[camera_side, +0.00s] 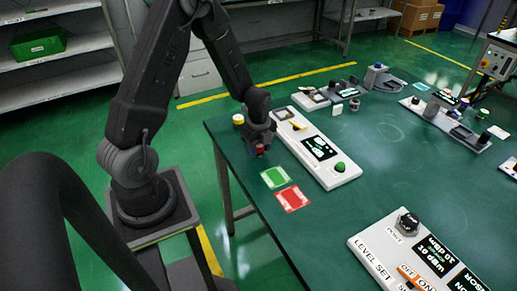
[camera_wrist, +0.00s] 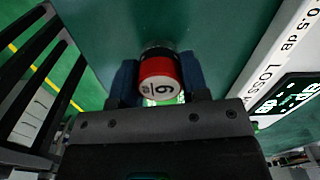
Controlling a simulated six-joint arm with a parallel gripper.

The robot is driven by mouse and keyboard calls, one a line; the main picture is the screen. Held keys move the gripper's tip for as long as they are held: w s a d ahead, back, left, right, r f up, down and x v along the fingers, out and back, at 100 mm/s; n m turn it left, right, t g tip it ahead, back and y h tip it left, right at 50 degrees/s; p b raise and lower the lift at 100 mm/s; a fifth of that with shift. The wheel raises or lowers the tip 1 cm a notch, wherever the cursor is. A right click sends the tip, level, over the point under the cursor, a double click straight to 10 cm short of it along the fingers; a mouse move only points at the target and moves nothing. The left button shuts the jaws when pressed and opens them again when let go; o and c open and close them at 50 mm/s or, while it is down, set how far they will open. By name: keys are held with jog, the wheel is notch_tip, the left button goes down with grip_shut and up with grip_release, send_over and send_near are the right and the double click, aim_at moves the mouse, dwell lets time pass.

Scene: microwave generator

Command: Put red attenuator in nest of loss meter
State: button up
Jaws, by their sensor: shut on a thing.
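The red attenuator (camera_wrist: 158,70) is a short cylinder with a red band and a white end face marked 6. My gripper (camera_wrist: 158,92) is shut on it, with a dark blue finger on each side. In the side view my gripper (camera_side: 258,143) holds the red attenuator (camera_side: 261,150) near the left table edge, beside the loss meter (camera_side: 318,172). The loss meter is a long white box with a dark display, a green knob and a nest (camera_side: 284,114) at its far end. In the wrist view the loss meter (camera_wrist: 262,70) shows at the right.
A green card (camera_side: 274,177) and a red card (camera_side: 292,198) lie in front of my gripper. A yellow-topped piece (camera_side: 238,120) stands by the table edge. A white panel (camera_side: 415,250) with a black knob is at the front. The middle of the green table (camera_side: 385,160) is clear.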

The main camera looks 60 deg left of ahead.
jog(key=shift+f, duration=0.4)
jog(key=shift+f, duration=0.1)
jog(key=shift+f, duration=0.15)
jog(key=o, duration=1)
